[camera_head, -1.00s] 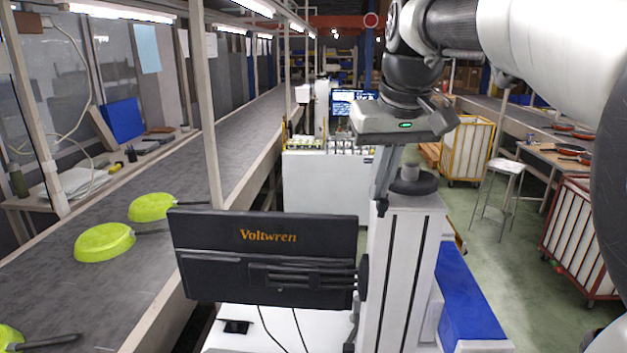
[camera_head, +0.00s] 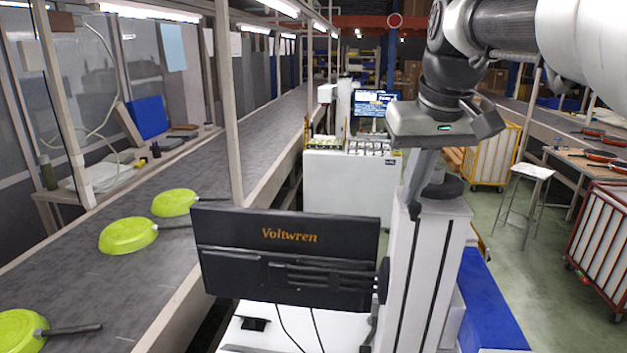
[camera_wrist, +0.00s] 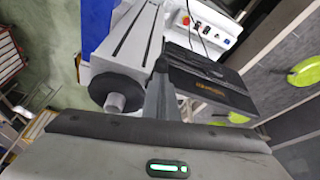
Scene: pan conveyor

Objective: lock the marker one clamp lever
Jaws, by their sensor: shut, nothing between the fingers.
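The marker is a dark unit with an orange Voltwren label (camera_head: 287,262) beside the conveyor, left of a white column. It also shows in the wrist view (camera_wrist: 212,85). A dark round knob (camera_head: 382,280) sits at its right edge; I cannot tell whether this is the clamp lever, and no lever position can be read. My gripper (camera_head: 414,210) points down in front of the column's upper part, above and right of the label. Its fingers are together and empty. In the wrist view, the fingers pass beside a black round cap (camera_wrist: 115,103); contact cannot be judged.
Green pans (camera_head: 128,235) lie along the grey conveyor (camera_head: 80,278) at left. A thin post (camera_head: 230,110) rises behind the marker. A blue surface (camera_head: 487,310) lies right of the column.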

